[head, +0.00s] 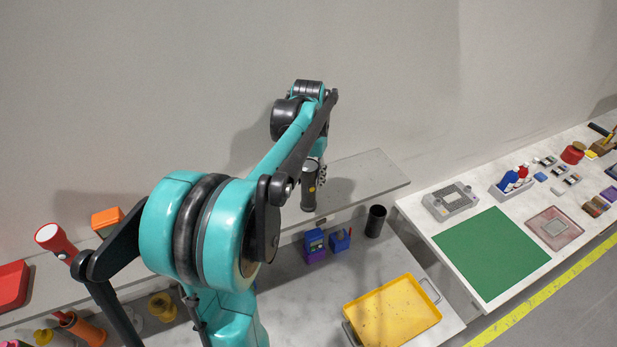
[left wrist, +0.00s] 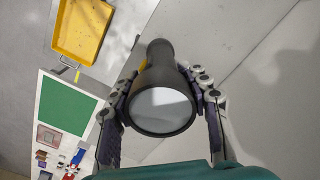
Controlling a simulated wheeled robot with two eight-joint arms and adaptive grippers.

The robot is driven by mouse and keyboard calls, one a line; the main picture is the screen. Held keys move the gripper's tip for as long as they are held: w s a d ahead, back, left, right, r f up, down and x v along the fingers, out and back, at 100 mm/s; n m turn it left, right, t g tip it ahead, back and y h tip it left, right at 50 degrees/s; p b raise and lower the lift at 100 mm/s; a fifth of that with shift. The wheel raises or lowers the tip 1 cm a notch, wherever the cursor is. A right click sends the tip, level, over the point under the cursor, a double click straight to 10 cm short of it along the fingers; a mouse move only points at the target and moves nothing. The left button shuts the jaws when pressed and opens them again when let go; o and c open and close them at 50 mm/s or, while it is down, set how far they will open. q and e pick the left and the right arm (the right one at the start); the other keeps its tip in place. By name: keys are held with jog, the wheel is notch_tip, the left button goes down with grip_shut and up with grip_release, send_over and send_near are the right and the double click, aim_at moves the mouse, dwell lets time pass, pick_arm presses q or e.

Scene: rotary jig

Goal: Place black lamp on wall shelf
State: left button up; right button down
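The black lamp (head: 309,187) is a dark torch-like cylinder with a wide head. It is upright at the wall shelf (head: 372,173), the long grey ledge along the wall; I cannot tell whether its base touches the shelf. My left gripper (head: 320,176) is at the lamp's upper part. In the left wrist view the lamp (left wrist: 160,109) shows its pale round lens towards the camera, with a finger of my left gripper (left wrist: 162,92) against each side of it. My right gripper is not in view.
An orange box (head: 107,219) and a red torch (head: 55,240) stand further left. Below are a blue-purple item (head: 315,246), a black cup (head: 376,221) and a yellow tray (head: 394,312). The shelf's right end is clear. A bench with a green mat (head: 490,254) lies right.

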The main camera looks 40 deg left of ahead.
pick_arm(q)
jog(key=shift+o, duration=1.2)
notch_tip(320, 180, up, 12)
jog(key=shift+r, duration=0.15)
jog(key=s+d+f+m+t, duration=0.1)
jog(key=s+d+f+t, duration=0.1)
jog(key=s+d+f, duration=0.2)
jog(key=s+d+f+m+t, duration=0.1)
jog(key=s+d+f+t, duration=0.1)
jog(key=d+f, duration=0.4)
jog(key=s+d+f+m+t, duration=0.1)
jog(key=s+d+f+t, duration=0.2)
jog(key=d, duration=0.8)
notch_tip(320, 180, down, 2)
jog(key=s, duration=0.2)
jog(key=shift+s+d+m, duration=0.25)
jog(key=shift+s+m, duration=0.05)
jog(key=shift+s, duration=0.05)
